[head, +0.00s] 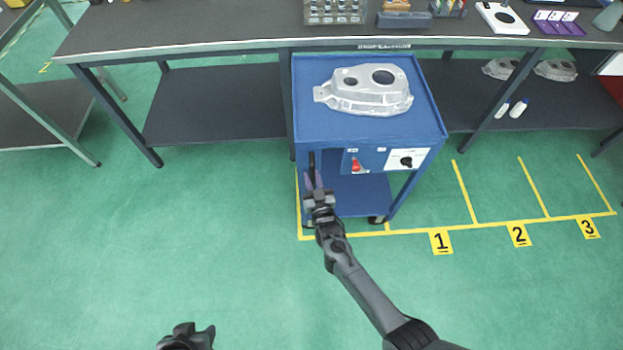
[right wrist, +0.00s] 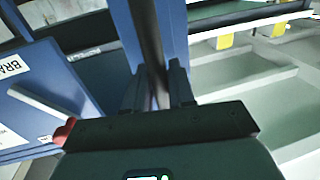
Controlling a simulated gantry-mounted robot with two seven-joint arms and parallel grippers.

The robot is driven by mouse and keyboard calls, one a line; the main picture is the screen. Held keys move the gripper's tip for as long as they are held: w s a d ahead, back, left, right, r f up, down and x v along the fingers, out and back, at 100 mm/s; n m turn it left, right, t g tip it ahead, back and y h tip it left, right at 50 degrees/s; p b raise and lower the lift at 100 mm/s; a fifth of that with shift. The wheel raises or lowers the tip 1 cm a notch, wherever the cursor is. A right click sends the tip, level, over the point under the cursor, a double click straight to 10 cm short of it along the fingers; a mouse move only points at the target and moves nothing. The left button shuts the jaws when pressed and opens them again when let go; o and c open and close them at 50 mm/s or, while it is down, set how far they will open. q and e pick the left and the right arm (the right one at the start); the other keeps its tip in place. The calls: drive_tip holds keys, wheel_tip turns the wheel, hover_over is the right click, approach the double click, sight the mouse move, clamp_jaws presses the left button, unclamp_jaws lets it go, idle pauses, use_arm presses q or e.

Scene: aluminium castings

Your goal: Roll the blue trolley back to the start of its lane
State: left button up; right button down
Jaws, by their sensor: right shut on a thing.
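The blue trolley (head: 428,112) stands against the front of the workbench, at the left end of the yellow-marked floor lane. A grey aluminium casting (head: 368,102) lies on its top. Its front panel has a red lever (head: 356,165) and a black knob (head: 406,161). My right gripper (head: 315,187) is shut on the dark upright handle (head: 311,162) at the trolley's front left. In the right wrist view the handle (right wrist: 147,35) passes between the fingers (right wrist: 160,88). My left gripper (head: 192,334) is at the bottom edge, partly cut off, away from the trolley.
Yellow lane lines (head: 480,223) run right of the trolley, with bays marked 1 (head: 441,241), 2 (head: 518,234) and 3 (head: 588,228). These bays look empty. The workbench (head: 220,45) has lower shelves holding castings and bottles. Green floor in front is clear.

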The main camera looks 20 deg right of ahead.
drive_tip(key=shift+a, duration=0.15)
drive_tip(key=c, duration=1.3)
unclamp_jaws()
use_arm(q)
drive_tip(key=shift+w+a, duration=0.1)
drive_tip(key=shift+a, duration=0.25)
use_arm(e)
drive_tip(key=shift+o, duration=1)
drive_tip(key=shift+w+a, duration=0.15)
drive_tip(key=shift+a, duration=0.05)
drive_tip(key=shift+d, duration=0.1)
drive_tip(key=shift+s, duration=0.45)
use_arm(q)
drive_tip(key=shift+d+r+p, duration=0.15)
drive_tip(key=shift+r+p, duration=1.4)
use_arm(e)
drive_tip(key=s, duration=1)
drive_tip(key=shift+a, duration=0.45)
